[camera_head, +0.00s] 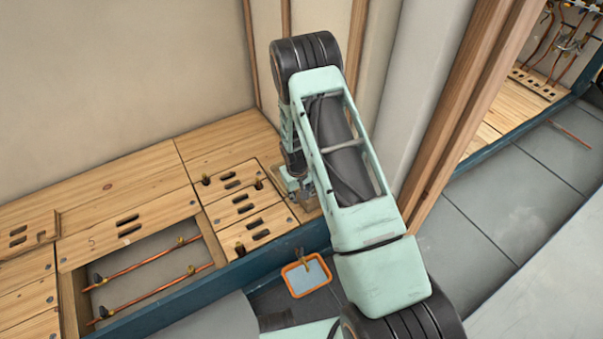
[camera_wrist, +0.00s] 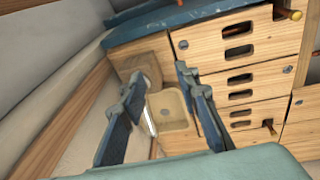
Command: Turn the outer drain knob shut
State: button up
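My gripper shows in the wrist view (camera_wrist: 160,77), with two blue-grey fingers spread apart and nothing visibly held between them. Beyond and between them is a tan, shallow rectangular recess (camera_wrist: 172,108) with a thin silvery rod or lever at its left side. I cannot tell whether that is the outer drain knob. In the head view my gripper (camera_head: 299,188) points down at the right end of the wooden deck, mostly hidden by my arm.
Slotted wooden panels (camera_head: 247,207) lie beside my gripper. An open bay (camera_head: 145,250) holds copper pipes with valves. An orange-rimmed tray (camera_head: 306,275) sits in front of the blue deck edge (camera_head: 270,258). A wall and wooden studs (camera_head: 468,90) stand close on the right.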

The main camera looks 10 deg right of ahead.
notch_tip(320, 180, up, 7)
jog(key=w+p, duration=0.1)
jog(key=w, duration=0.1)
jog(key=shift+d+t+p, duration=0.15)
jog(key=shift+t+p, duration=0.15)
jog(key=shift+t, duration=0.1)
jog(key=shift+w, duration=0.1)
